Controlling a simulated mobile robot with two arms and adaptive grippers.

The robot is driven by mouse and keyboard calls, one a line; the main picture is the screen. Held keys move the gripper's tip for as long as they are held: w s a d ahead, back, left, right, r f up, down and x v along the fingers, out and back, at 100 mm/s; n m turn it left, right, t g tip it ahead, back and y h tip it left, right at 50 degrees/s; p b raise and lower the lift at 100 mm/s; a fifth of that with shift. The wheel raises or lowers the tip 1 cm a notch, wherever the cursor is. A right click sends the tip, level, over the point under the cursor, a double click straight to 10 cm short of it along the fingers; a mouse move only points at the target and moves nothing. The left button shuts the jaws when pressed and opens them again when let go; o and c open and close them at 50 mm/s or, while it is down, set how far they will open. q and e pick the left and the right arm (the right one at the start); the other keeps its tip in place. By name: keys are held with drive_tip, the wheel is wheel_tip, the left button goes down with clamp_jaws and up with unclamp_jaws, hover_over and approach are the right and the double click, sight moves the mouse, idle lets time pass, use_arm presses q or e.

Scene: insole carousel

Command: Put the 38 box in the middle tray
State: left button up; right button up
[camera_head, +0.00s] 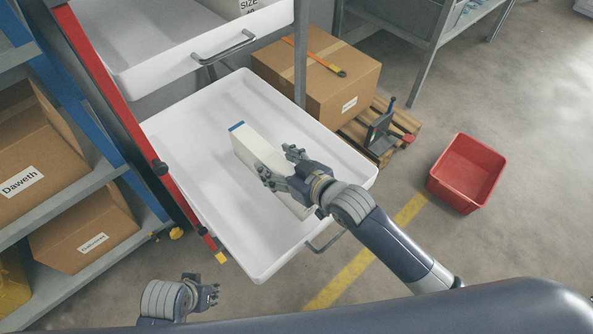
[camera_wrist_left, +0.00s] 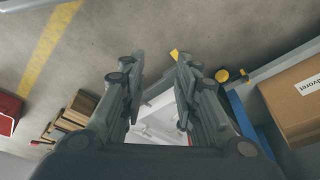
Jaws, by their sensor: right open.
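A long white box with a blue end (camera_head: 243,146) sits in a pulled-out white tray (camera_head: 185,125); its size label does not show. My right gripper (camera_head: 281,166) is open at this box, with its fingers near the box's two long sides; it hides part of the box. I cannot tell whether the fingers touch it. Another white tray (camera_head: 135,50) sits higher, holding a box with a partly cut-off SIZE label (camera_head: 249,6). I cannot tell which tray is the middle one. My left gripper (camera_head: 212,296) is open and empty, low at the left; its spread fingers show in the left wrist view (camera_wrist_left: 160,62).
A red post (camera_head: 120,115) and a shelf with cardboard boxes (camera_head: 35,160) stand at the left. A large cardboard box (camera_head: 315,85) on a pallet (camera_head: 379,145) stands behind the tray. A red bin (camera_head: 467,172) is on the floor at the right.

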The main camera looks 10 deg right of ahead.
use_arm(q)
wheel_tip(320, 180, down, 7)
drive_tip(key=s+p, duration=0.1)
drive_tip(key=p, duration=0.1)
use_arm(e)
drive_tip(key=v, duration=1)
drive_tip(key=shift+s, duration=0.15)
